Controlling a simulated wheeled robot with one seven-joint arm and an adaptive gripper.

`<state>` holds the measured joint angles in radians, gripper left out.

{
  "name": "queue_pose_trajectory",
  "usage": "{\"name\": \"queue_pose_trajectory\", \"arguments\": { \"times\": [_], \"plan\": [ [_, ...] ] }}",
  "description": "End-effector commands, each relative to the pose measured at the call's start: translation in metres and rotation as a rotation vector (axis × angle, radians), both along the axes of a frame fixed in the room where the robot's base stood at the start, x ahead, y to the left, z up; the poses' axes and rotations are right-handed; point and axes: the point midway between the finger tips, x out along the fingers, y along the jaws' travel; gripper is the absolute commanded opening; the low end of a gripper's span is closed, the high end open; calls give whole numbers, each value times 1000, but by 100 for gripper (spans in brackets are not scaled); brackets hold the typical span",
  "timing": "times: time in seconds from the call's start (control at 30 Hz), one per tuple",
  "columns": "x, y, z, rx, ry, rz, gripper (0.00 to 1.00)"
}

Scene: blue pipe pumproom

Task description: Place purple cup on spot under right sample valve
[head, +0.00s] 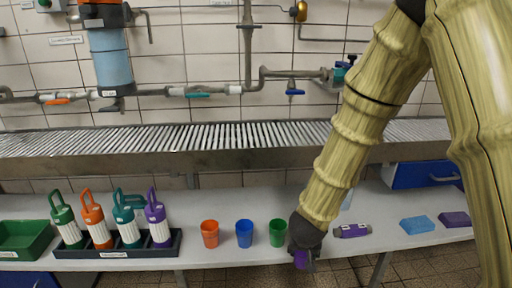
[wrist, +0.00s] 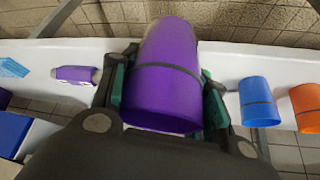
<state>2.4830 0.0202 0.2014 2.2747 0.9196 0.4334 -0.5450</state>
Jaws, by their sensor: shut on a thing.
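The purple cup (wrist: 165,75) is between the green-padded fingers of my gripper (wrist: 163,92) in the wrist view. My gripper (head: 303,253) is shut on it. In the head view only a small purple part of the cup (head: 301,260) shows below my gripper, at the white bench's front edge, just right of the green cup (head: 277,232). A blue-handled valve (head: 295,91) hangs under the wall pipe at right of centre, above the slatted metal shelf (head: 225,137). I cannot read a label on it, and no marked spot is clear on the shelf.
An orange cup (head: 209,233) and a blue cup (head: 244,233) stand left of the green cup. Several handled bottles sit in a dark rack (head: 70,252). A purple tube (head: 351,231) and blue and purple blocks lie to the right. The shelf's visible slats are clear.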

Motion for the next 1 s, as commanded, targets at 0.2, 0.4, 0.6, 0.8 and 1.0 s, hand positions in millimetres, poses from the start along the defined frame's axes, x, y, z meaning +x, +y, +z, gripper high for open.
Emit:
{"name": "queue_pose_trajectory", "arguments": {
  "times": [0.2,0.4,0.6,0.8,1.0],
  "plan": [
    [-9,-3,5,2,3,154,26],
    [-18,-3,9,4,-1,283,26],
    [-20,-3,25,-1,1,301,26],
    [-21,-3,42,-1,3,302,26],
    [-22,-3,62,-4,5,301,26]
  ]
}}
